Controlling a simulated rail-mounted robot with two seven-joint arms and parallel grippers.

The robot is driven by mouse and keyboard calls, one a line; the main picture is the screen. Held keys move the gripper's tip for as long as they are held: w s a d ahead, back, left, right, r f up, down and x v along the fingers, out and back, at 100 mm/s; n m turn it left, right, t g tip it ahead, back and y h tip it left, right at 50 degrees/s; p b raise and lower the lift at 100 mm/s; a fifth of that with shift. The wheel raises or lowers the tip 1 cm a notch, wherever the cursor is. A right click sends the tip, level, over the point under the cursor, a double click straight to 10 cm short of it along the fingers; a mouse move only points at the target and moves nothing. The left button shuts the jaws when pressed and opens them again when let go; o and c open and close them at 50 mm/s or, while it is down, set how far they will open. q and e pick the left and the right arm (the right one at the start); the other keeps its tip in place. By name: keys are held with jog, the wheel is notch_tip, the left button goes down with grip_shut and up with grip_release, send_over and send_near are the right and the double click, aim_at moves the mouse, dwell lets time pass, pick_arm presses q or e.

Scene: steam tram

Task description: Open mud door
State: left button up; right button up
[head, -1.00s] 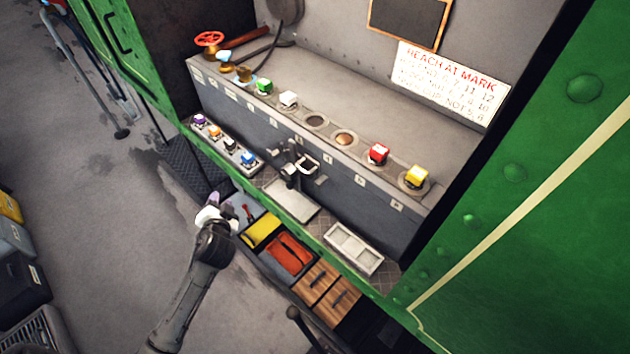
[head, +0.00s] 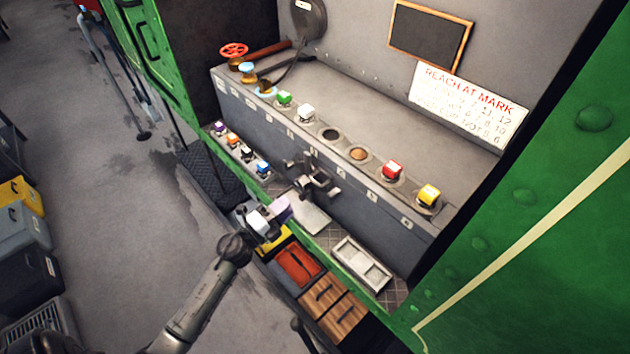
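No part is clearly marked as the mud door, and I cannot tell for sure which one it is. A round dark plate (head: 309,20) with a small white label is on the back wall at the top, cut by the frame's edge. A dark metal fitting with a crossbar (head: 317,180) is on the front of the grey bench. My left gripper (head: 270,218), with white and lavender parts, is over the yellow drawer area, left of a pale tray (head: 306,217). It appears apart from the fitting. Its finger opening is too small to judge. My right gripper is not visible.
Coloured knobs, including a red one (head: 392,170) and a yellow one (head: 428,195), line the grey bench (head: 390,130). A red handwheel (head: 234,50) is at its far left. Orange (head: 298,264) and wooden drawers (head: 323,297) lie below. Open floor (head: 110,230) is left.

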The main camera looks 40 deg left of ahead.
aim_at(315, 181)
pick_arm(q)
jog(key=x, duration=1.1)
jog(key=shift+w+p, duration=0.3)
jog(key=shift+p, duration=0.05)
grip_shut()
